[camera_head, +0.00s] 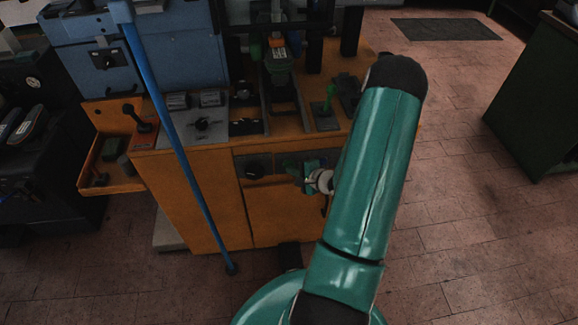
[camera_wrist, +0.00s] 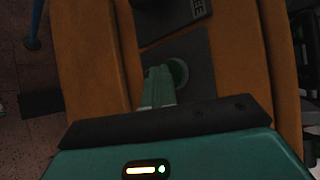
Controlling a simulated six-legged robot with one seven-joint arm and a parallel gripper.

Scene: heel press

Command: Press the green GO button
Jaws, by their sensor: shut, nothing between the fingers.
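The green round button (camera_wrist: 179,73) sits on a grey plate on the orange cabinet front in the wrist view, partly covered by my fingers. My gripper (camera_wrist: 159,72) is shut and empty, its green fingertips over the left side of the button. I cannot tell whether they touch it. In the head view my gripper (camera_head: 308,178) is small at the cabinet front, partly hidden by my arm. The button cannot be made out there.
The orange cabinet (camera_head: 205,200) carries a press and a green-handled lever (camera_head: 328,97) on top. A blue pole (camera_head: 180,150) slants down the left. A dark label plate (camera_wrist: 170,15) is above the button. Floor is clear at right.

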